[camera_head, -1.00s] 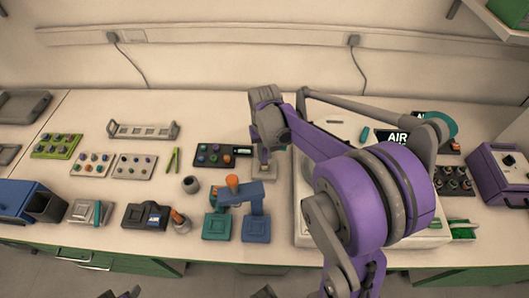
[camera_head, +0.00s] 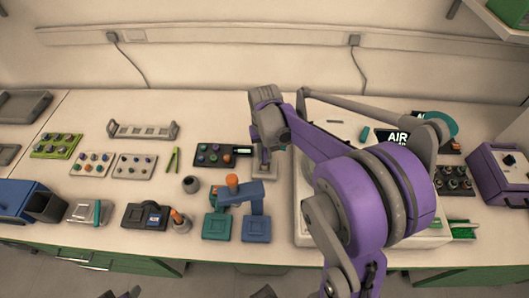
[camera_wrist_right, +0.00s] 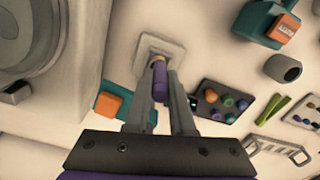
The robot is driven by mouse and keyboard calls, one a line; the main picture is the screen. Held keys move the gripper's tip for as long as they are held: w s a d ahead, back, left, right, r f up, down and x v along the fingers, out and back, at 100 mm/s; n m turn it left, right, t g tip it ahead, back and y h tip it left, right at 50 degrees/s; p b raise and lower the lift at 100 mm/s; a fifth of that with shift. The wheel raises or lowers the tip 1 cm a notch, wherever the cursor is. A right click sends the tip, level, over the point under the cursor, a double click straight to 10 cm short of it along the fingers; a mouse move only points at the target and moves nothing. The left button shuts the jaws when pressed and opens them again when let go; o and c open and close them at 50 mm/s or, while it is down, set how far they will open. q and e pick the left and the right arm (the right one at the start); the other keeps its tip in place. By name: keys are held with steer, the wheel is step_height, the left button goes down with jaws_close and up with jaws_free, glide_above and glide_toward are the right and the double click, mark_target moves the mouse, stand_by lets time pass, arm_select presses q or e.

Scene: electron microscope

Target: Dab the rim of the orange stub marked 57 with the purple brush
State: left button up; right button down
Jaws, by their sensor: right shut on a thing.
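My right gripper (camera_wrist_right: 160,108) is shut on the purple brush (camera_wrist_right: 160,82), which shows between its fingers in the wrist view. The brush's far end is at a pale square holder (camera_wrist_right: 152,46); I cannot tell whether it still sits in it. In the head view the right gripper (camera_head: 263,160) points down over this holder. An orange piece with an unreadable pale label (camera_wrist_right: 285,27) sits on a teal stand at the upper right of the wrist view. Another orange block (camera_wrist_right: 108,105) sits on a teal base left of the fingers. I cannot read a 57 on either. My left gripper is not in view.
A dark tray of coloured stubs (camera_head: 198,162), a grey cup (camera_head: 190,184) and a blue stand (camera_head: 257,229) are left of or in front of the right gripper. Green tweezers (camera_head: 173,160) lie farther left. My purple arm hides part of the large pale instrument base (camera_head: 304,232).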

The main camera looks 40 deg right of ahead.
steer(key=shift+r+p, duration=1.9)
steer(key=shift+r, duration=1.65)
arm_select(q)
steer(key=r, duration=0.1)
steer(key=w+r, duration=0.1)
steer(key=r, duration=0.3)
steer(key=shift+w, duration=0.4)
